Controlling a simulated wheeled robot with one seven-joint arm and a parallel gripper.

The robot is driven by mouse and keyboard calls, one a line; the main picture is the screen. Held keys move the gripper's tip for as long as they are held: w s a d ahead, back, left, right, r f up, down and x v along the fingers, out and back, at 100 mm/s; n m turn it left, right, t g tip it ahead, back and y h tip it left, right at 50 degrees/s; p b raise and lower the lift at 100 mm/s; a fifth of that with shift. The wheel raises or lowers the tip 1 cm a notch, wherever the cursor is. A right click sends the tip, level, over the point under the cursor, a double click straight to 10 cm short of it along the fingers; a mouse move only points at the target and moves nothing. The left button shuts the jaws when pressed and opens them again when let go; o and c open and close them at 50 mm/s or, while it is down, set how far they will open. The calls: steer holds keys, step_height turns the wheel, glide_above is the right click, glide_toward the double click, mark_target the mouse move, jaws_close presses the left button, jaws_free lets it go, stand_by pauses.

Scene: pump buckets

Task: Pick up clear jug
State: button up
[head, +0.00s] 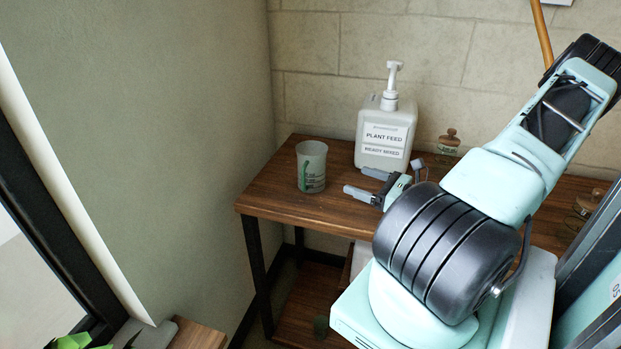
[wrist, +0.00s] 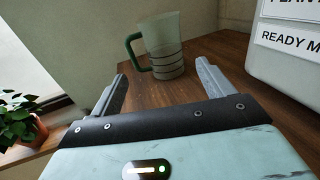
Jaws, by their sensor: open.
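The clear jug (head: 312,167) stands upright on the wooden table (head: 262,205) near its left end in the head view. It is translucent with a green handle and dark bands in the wrist view (wrist: 164,48); the handle is on its left side there. My gripper (head: 364,183) is just to the right of the jug in the head view. In the wrist view my gripper (wrist: 160,82) is open and empty, with its fingers apart and pointing toward the jug. The jug lies beyond the fingertips, roughly between them in the picture, and is not touched.
A white pump bottle labelled plant feed (head: 385,132) stands behind my gripper, and close on the right in the wrist view (wrist: 297,45). A small glass jar (head: 448,142) stands further right. A potted plant (wrist: 20,118) is at the wrist view's left. Walls border the table.

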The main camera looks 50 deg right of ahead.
mark_target(324, 167)
steer(key=shift+w+d+f+h, duration=0.1)
steer(key=shift+d+h, duration=0.1)
steer(key=shift+h, duration=0.1)
steer(key=w, duration=1.1)
steer(key=shift+w+a+p, duration=0.15)
steer(key=shift+a+p, duration=0.25)
steer(key=shift+w+a+r+p, duration=0.1)
steer(key=shift+w+a, duration=0.05)
steer(key=shift+w, duration=0.75)
steer(key=shift+w+a+r+p, duration=0.1)
steer(key=shift+w, duration=0.8)
steer(key=shift+w+a+r+p, duration=0.1)
steer(key=shift+w+a, duration=0.05)
steer(key=shift+w, duration=0.75)
steer(key=c, duration=0.8)
